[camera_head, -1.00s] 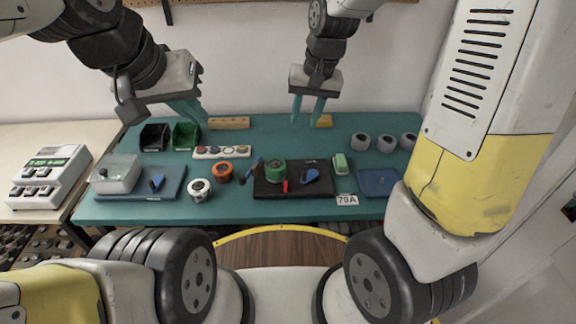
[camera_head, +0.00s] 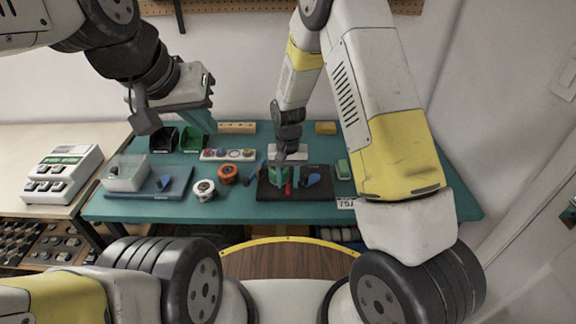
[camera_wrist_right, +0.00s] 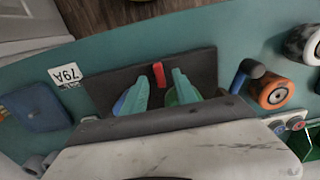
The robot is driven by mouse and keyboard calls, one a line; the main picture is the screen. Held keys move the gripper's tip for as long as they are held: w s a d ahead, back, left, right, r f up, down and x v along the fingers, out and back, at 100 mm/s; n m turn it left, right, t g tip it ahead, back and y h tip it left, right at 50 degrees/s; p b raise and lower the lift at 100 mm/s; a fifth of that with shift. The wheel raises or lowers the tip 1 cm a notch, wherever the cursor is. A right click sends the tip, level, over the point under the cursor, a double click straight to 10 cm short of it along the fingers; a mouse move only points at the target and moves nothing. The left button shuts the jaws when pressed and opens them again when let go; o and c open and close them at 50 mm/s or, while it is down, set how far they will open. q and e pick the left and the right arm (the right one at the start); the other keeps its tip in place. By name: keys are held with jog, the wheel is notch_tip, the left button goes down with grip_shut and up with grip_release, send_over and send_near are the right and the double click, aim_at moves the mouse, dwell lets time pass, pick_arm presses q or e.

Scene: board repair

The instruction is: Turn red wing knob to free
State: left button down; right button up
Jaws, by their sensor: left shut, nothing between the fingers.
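The red wing knob (camera_head: 288,188) shows as a small red piece at the front of a green round part (camera_head: 278,178) on the black board (camera_head: 322,194). In the right wrist view the red knob (camera_wrist_right: 159,75) stands between my two teal fingertips, with a gap on each side. My right gripper (camera_wrist_right: 160,80) is open above the board; its fingers partly hide the green part and a blue piece (camera_wrist_right: 119,104). In the head view the right gripper (camera_head: 285,172) partly hides the green part. My left gripper (camera_head: 205,124) is shut and empty, above the bench's back left.
A blue-handled tool (camera_head: 312,180) lies on the board. A 79A label (camera_wrist_right: 67,73) lies beside the board.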

jog(key=shift+f, duration=0.9)
grip_shut()
